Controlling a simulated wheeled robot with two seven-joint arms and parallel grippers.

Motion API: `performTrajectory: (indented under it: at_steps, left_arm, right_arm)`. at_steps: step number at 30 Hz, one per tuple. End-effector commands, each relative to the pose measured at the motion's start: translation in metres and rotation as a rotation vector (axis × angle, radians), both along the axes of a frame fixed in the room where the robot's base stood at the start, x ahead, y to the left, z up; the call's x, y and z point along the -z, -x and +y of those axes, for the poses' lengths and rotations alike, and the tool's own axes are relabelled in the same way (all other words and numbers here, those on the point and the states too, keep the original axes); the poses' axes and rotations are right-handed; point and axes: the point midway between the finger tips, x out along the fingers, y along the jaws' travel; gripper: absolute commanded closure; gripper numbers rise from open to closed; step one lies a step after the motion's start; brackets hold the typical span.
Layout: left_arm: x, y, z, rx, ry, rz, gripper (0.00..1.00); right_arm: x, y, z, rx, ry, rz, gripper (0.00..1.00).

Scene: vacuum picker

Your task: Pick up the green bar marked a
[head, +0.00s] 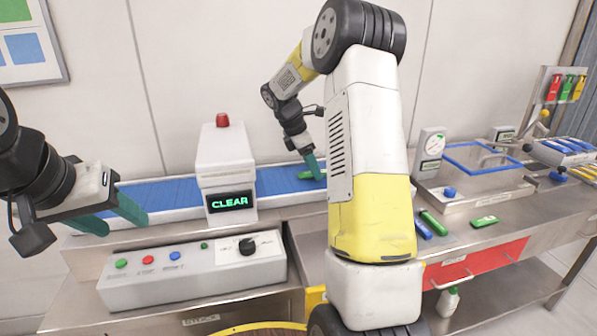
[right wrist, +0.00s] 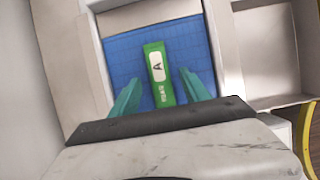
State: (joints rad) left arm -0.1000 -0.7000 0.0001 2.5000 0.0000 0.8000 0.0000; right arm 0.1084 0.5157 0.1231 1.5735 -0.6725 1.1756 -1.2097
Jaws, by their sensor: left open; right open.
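The green bar marked A (right wrist: 158,74) lies on the blue conveyor belt (right wrist: 122,52) in the right wrist view. Its white label with the letter A faces up. My right gripper (right wrist: 158,92) is open, with one teal finger on either side of the bar and apart from it. In the head view my right gripper (head: 316,168) is at the belt, right of the white CLEAR box, partly hidden behind my own arm. A small green end (head: 305,174) shows beside its fingers. My left gripper (head: 112,217) is open and empty at the far left, in front of the belt.
The white box with a CLEAR display (head: 229,202) and red lamp spans the belt. A control panel (head: 190,266) stands in front. Right of my arm, a green bar (head: 433,222), a blue bar (head: 422,229) and a green piece (head: 484,221) lie on the bench near a blue-rimmed basin (head: 480,157).

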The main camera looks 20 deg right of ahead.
Motion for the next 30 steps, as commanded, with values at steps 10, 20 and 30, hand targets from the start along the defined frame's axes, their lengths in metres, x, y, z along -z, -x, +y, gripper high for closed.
performTrajectory:
  at_steps: [10,20,30]
  left_arm:
    - [0.000,0.000,0.000,0.000,0.000,0.000,0.50]
    - [0.000,0.000,0.000,0.000,0.000,0.000,0.50]
    - [0.000,0.000,0.000,0.000,0.000,0.000,0.50]
  right_arm:
    - [0.002,0.000,-0.001,0.001,0.000,0.000,0.65]
    - [0.002,0.000,-0.001,0.001,0.000,-0.001,1.00]
    - [-0.025,-0.001,-0.001,0.001,0.000,-0.006,1.00]
